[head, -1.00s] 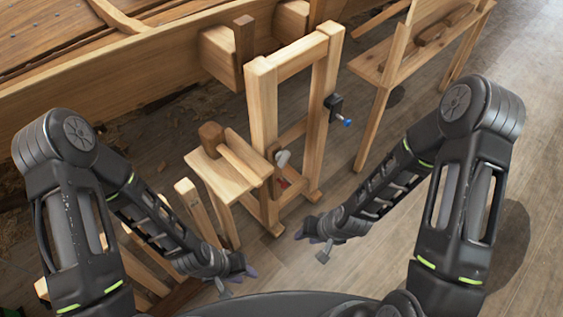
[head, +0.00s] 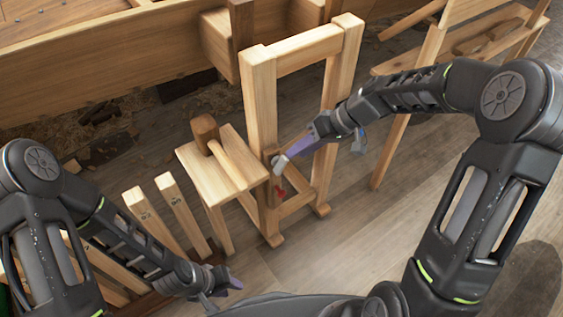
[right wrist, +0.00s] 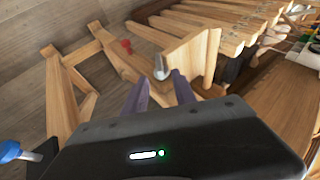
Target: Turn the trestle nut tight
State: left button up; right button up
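A grey metal piece that looks like the trestle nut (head: 279,165) sits low on the post of the wooden trestle (head: 259,105), beside the small wooden stand. It also shows in the right wrist view (right wrist: 160,67), just beyond my fingertips. My right gripper (head: 293,149) is close to it. In the right wrist view its two purple fingers (right wrist: 158,92) are apart, with nothing visible between them and the nut ahead of the gap. My left gripper (head: 236,284) hangs low near my base; its finger opening is too small to tell.
A red piece (head: 280,192) is on the trestle just below the nut. A small wooden stand (head: 215,180) with a mallet-like block (head: 205,130) adjoins the trestle's left. The boat hull (head: 130,75) is behind; a bench (head: 480,50) stands right. The front floor is clear.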

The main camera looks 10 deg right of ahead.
aim_at(282, 164)
jog(key=shift+a+f, duration=0.1)
jog(key=x, duration=0.7)
jog(key=shift+w+a+f+b, duration=0.1)
jog(key=shift+a+f+b, duration=0.05)
jog(key=shift+f+b, duration=0.2)
jog(key=shift+r, duration=0.1)
grip_shut()
